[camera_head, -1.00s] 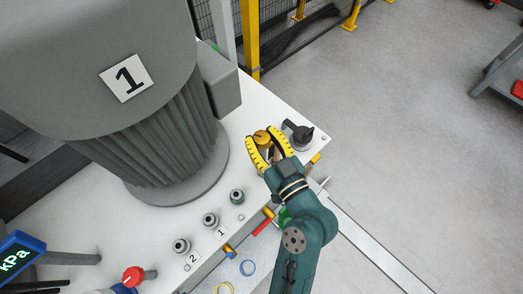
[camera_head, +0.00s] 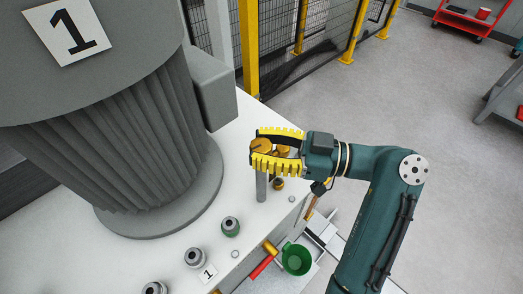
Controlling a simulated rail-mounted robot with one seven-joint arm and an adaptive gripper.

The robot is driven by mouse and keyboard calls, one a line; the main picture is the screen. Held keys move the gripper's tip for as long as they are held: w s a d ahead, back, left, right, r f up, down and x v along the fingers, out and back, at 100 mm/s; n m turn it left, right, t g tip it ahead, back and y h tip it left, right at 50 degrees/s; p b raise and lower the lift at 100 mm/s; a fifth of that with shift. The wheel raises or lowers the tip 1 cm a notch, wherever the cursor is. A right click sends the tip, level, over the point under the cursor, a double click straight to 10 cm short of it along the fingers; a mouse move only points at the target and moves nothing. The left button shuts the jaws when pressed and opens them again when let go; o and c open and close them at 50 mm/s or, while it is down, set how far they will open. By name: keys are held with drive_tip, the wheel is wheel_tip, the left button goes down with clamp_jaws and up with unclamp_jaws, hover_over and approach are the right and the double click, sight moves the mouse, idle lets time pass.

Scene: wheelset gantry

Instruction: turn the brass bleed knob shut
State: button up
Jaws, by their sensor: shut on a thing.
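The brass bleed knob (camera_head: 262,147) stands at the top of a grey post (camera_head: 262,186) near the edge of the white bench top (camera_head: 190,232). My gripper (camera_head: 257,150) comes in from the right, its two yellow toothed fingers on either side of the knob. The jaws are shut on the knob, and its brass top shows between them. The far finger and the gripper body hide part of the fitting. The knob's exact turn angle cannot be told.
A large grey ribbed motor (camera_head: 120,140) marked 1 fills the left. Several round grey fittings (camera_head: 195,257) line the bench's front edge. A green cup (camera_head: 296,259) and a red-handled tool (camera_head: 262,267) lie below.

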sight(261, 145)
drive_tip(key=shift+n+g+b, duration=0.3)
drive_tip(key=shift+n+g, duration=0.6)
drive_tip(key=shift+g, duration=0.8)
drive_tip(key=o, duration=1.2)
drive_tip(key=shift+a, duration=0.1)
wheel_tip(261, 145, up, 10)
